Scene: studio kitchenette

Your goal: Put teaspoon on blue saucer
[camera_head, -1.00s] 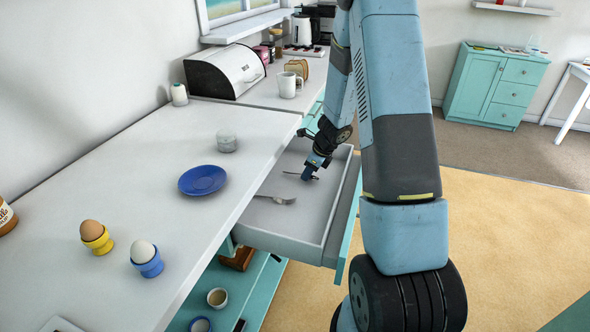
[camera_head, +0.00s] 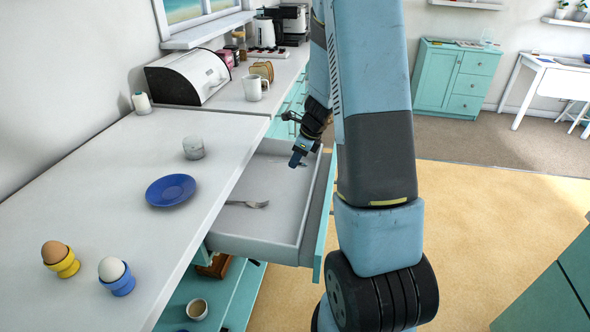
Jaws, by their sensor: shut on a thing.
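The blue saucer (camera_head: 171,190) lies empty on the white counter, left of the open drawer. My gripper (camera_head: 295,164) is over the far part of the drawer, shut on the teaspoon (camera_head: 281,163). Only a thin, faint piece of the teaspoon shows beside the fingers; the rest is hidden or too small to make out. The gripper is to the right of the saucer and apart from it.
A fork (camera_head: 250,204) lies in the open drawer (camera_head: 262,244). A grey-white pot (camera_head: 194,147) stands behind the saucer. Two egg cups with eggs, one yellow (camera_head: 67,265) and one blue (camera_head: 121,284), stand at the front left. Counter around the saucer is clear.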

